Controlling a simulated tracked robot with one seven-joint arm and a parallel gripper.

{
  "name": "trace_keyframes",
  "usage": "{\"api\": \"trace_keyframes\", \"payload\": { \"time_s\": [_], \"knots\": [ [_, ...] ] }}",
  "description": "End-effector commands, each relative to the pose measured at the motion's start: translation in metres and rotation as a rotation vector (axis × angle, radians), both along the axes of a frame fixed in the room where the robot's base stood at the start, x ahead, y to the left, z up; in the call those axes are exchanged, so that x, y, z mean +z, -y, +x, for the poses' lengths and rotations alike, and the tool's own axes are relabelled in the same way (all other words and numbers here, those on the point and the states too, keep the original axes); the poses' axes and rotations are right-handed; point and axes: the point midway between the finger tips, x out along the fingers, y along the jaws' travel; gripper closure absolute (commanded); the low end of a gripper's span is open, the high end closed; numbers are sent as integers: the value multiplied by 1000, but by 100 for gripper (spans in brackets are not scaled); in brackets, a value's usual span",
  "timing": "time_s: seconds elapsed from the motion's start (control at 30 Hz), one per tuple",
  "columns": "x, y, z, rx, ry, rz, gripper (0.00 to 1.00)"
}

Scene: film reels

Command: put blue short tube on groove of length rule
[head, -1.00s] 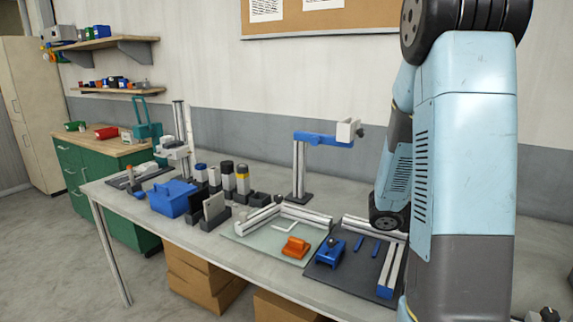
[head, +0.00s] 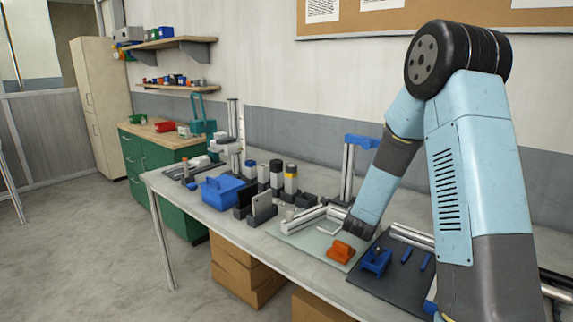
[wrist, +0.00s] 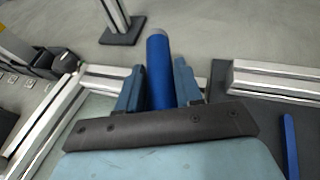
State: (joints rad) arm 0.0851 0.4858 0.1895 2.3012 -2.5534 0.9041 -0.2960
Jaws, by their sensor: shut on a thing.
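My gripper (wrist: 158,92) is shut on the blue short tube (wrist: 158,62) in the wrist view. The tube sticks out past the two blue-grey fingers, and its far end looks grey. In the head view my arm hides both the fingers and the tube. The end of my arm is over the pale plate (head: 308,243) with silver rails (head: 300,217). I cannot tell for certain which thing is the length rule. A long dark flat piece lies at the left end of the bench, too small to make out a groove.
An orange block (head: 341,251) sits on the pale plate. A dark mat (head: 385,288) at right holds a blue fixture (head: 376,262) and blue strips. A blue bin (head: 222,192), dark holders and capped bottles (head: 290,179) stand to the left. A silver post (head: 347,172) rises behind.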

Motion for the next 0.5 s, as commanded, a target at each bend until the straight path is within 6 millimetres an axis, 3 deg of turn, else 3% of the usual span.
{"api": "trace_keyframes", "payload": {
  "time_s": [0.2,0.5],
  "knots": [
    [-4,-21,7,70,1,0,98],
    [-2,-13,5,43,2,-1,98]
  ]
}}
